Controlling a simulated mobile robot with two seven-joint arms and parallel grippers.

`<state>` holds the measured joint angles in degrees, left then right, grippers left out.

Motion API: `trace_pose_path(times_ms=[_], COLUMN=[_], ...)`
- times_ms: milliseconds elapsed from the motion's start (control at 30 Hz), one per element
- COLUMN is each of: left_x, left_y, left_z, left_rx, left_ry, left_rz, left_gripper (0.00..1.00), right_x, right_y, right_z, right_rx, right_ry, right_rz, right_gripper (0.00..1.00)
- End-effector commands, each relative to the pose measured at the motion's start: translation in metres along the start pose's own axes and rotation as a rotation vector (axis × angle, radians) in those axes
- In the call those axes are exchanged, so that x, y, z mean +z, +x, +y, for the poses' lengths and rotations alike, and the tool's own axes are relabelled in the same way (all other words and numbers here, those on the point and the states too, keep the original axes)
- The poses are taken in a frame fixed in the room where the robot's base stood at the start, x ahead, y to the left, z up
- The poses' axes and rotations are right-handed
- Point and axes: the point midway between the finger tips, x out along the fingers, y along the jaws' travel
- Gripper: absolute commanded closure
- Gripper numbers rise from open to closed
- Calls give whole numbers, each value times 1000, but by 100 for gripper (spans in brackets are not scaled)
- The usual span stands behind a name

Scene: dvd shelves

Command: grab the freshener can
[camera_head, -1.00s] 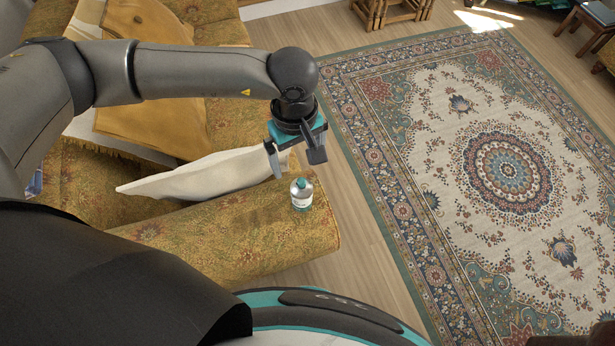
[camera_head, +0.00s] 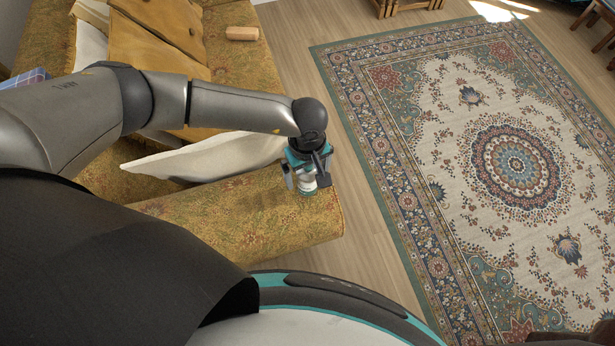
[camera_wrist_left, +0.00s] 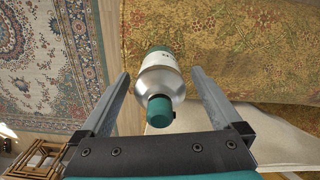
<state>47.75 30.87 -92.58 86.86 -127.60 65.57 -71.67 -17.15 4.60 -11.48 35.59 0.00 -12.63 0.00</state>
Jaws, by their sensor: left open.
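The freshener can (camera_wrist_left: 160,78) is white and silvery with a teal cap and a teal base. It stands on the sofa's patterned arm. In the head view the can (camera_head: 307,184) is mostly hidden by my left gripper (camera_head: 305,185), which is over it. In the left wrist view my left gripper (camera_wrist_left: 158,85) is open, with one finger on each side of the can and visible gaps on both sides. My right gripper is not in view.
The yellow patterned sofa arm (camera_head: 240,215) is under the can, with a cream cushion (camera_head: 215,155) beside it. A wooden block (camera_head: 242,33) lies on the sofa farther back. A large rug (camera_head: 440,130) covers the open floor to the right.

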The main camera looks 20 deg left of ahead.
Motion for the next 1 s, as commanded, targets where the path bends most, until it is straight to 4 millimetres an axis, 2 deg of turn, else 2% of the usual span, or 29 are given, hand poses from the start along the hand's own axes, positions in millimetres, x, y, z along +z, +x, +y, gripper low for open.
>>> trace_pose_path(times_ms=[100, 400, 1000], left_x=[0, 0, -1], left_y=[12, 14, 13], left_z=[0, 0, 0], left_rx=[0, 0, 0], left_ry=[0, 0, -1], left_rz=[1, 0, 1], left_gripper=[1, 3, 71], right_x=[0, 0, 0], right_y=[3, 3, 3], right_z=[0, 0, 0], right_rx=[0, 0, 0], right_ry=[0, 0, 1], right_rz=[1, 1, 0], right_gripper=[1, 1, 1])
